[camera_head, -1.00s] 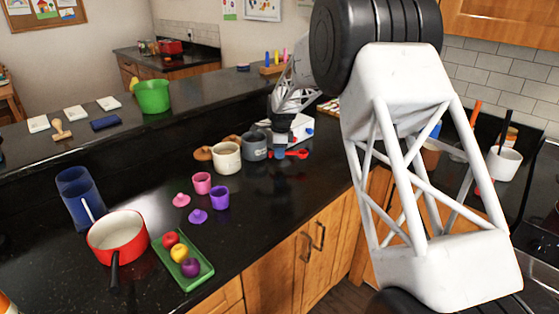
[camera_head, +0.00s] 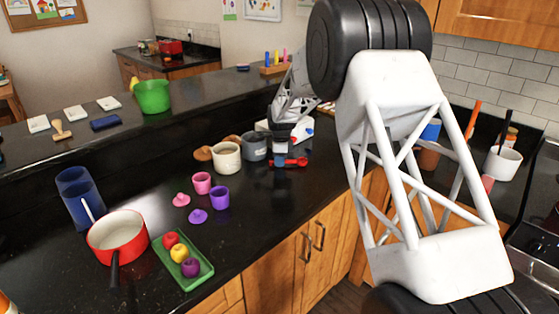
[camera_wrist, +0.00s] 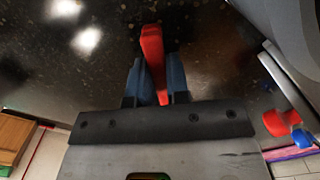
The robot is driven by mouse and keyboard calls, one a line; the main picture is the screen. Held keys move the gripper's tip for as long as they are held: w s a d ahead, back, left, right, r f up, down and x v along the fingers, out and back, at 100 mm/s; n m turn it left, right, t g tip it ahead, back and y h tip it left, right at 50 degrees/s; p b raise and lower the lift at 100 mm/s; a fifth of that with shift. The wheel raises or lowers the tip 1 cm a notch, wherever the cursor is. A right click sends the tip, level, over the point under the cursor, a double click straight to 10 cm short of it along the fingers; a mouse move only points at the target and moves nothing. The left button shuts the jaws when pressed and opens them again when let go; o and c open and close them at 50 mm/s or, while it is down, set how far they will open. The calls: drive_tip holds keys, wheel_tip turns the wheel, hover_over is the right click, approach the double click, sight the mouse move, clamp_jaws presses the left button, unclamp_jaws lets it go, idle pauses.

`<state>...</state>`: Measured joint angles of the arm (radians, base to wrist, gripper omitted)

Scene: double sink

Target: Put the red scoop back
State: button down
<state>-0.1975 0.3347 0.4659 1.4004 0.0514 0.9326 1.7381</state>
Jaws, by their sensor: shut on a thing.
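The red scoop (camera_head: 298,161) is at the far end of the dark counter, near its front edge, in the head view. My gripper (camera_head: 281,157) is shut on it. In the wrist view, the scoop's red handle (camera_wrist: 153,50) stands between my two blue fingertips (camera_wrist: 154,80) and sticks out past them. Whether the scoop touches the counter, I cannot tell. My fingers hide part of it.
A white box with red and blue knobs (camera_head: 308,130) is just behind. Pink (camera_head: 202,183) and purple (camera_head: 219,197) cups stand nearer.

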drive_tip(key=c, duration=1.1)
unclamp_jaws()
drive_tip(key=shift+r, duration=0.1)
wheel_tip(320, 180, up, 12)
drive_tip(key=shift+d, duration=0.25)
